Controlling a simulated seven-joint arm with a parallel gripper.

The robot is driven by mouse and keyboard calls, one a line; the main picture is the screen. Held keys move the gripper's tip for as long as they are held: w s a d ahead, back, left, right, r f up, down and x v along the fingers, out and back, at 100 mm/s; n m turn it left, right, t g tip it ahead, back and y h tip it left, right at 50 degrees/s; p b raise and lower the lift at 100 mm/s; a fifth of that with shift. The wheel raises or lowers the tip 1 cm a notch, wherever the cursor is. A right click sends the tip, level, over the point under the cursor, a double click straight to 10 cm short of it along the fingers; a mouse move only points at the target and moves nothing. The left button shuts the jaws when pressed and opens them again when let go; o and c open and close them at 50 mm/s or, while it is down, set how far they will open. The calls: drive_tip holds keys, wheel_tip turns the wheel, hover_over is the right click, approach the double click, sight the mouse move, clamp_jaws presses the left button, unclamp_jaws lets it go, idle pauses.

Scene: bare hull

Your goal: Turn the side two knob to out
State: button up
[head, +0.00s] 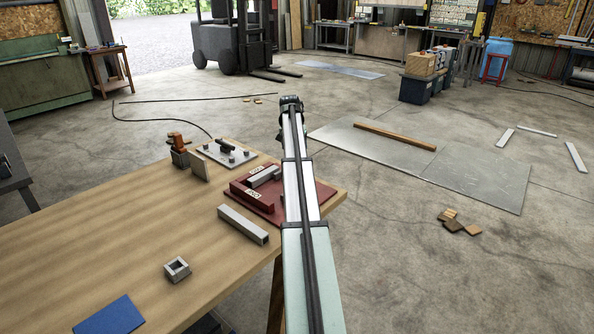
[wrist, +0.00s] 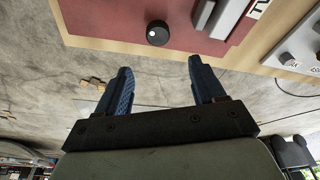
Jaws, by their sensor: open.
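A red fixture (head: 262,207) lies near the right corner of the wooden table, with two small white labels and a grey metal bar on it. In the wrist view its red plate (wrist: 110,18) fills the upper part. A round black knob (wrist: 158,33) with a small white mark sits on that plate near its edge. In the head view my arm covers part of the fixture, and I cannot make out the knob there. My gripper (wrist: 158,72) is open and empty. Its two blue fingers are apart from the knob, which shows beyond the gap between the fingertips.
A white label (wrist: 259,8) is cut off at the picture edge. On the table are a square metal tube (head: 243,224), a small square block (head: 177,269), a blue sheet (head: 110,316) and a metal plate with clamps (head: 225,153).

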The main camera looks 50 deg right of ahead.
drive_tip(key=s+a+r+h, duration=0.1)
drive_tip(key=s+a+r, duration=0.1)
drive_tip(key=a, duration=0.1)
drive_tip(key=shift+t, duration=0.4)
drive_tip(key=x, duration=1.3)
drive_tip(key=shift+w+d+f, duration=0.15)
drive_tip(key=shift+d+f, duration=0.05)
drive_tip(key=shift+c, duration=0.5)
drive_tip(key=c, duration=1)
drive_tip(key=shift+o, duration=0.2)
drive_tip(key=shift+n+t, duration=0.5)
drive_tip(key=shift+n, duration=1.1)
drive_tip(key=o, duration=1.1)
drive_tip(key=shift+c, duration=0.2)
